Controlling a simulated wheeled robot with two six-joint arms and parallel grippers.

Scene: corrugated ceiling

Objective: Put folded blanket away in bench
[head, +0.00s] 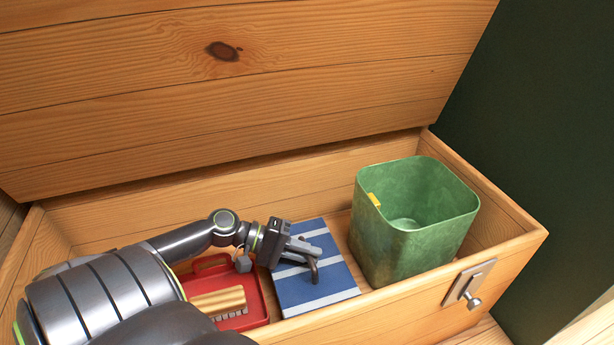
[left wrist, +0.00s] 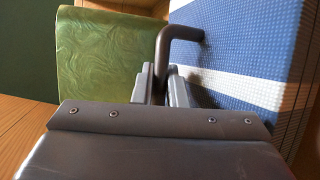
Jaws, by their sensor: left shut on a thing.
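The folded blanket (head: 331,282) is a flat blue block with white stripes and a dark bent handle (head: 314,271). It lies inside the open wooden bench (head: 404,313), between a red tray and a green bin. My left gripper (head: 307,252) is over the blanket and shut on its handle. In the left wrist view the fingers (left wrist: 160,78) close around the lower end of the handle (left wrist: 182,32), whose other end meets the blue woven blanket (left wrist: 240,38). The blanket's underside is hidden, so I cannot tell whether it rests fully on the bench floor. My right gripper is out of view.
The bench lid (head: 260,90) stands open at the back. A green bin (head: 400,245) fills the right part of the bench. A red tray (head: 258,303) with a wooden brush (head: 219,301) lies left of the blanket. A metal latch (head: 468,284) is on the front wall.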

